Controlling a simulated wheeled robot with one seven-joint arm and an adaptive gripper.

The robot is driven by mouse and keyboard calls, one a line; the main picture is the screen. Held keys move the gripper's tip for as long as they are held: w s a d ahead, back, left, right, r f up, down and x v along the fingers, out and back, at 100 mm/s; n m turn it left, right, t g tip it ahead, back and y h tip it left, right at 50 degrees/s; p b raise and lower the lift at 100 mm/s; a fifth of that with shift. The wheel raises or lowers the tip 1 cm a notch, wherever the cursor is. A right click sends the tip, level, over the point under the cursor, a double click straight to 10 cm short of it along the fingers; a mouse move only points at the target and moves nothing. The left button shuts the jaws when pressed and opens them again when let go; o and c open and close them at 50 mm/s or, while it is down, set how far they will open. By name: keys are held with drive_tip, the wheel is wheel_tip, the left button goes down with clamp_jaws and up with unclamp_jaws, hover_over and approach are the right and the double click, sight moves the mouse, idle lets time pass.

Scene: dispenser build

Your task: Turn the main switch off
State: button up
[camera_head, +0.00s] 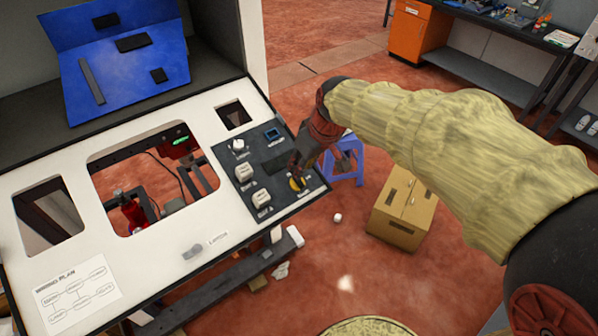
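A yellow knob (298,183), which looks like the main switch, sits near the lower right corner of a dark control panel (268,170). A label beside it is too small to read surely. My gripper (299,172) reaches down to the knob from the upper right, with its dark fingers right over or against it. The fingers partly hide the knob. I cannot tell whether they touch it, whether they are closed on it, or which way the knob is turned.
White switches (244,172) sit left of the knob and a blue part (272,134) above it. The white console top (150,250) has openings; a green light (180,141) glows inside one. A blue stool (345,165) and cardboard box (402,210) stand on the floor beyond.

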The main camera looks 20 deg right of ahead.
drive_tip(key=v, duration=0.6)
idle(0.4)
drive_tip(key=s+f+m+b, duration=0.2)
drive_tip(key=s+f+b, duration=0.2)
drive_tip(key=s, duration=0.5)
drive_tip(key=s+a+f+m+t+h+b, duration=0.1)
drive_tip(key=s+f+b, duration=0.3)
drive_tip(key=s, duration=0.5)
drive_tip(key=shift+s+f+m, duration=0.3)
drive_tip(key=shift+s+m, duration=0.1)
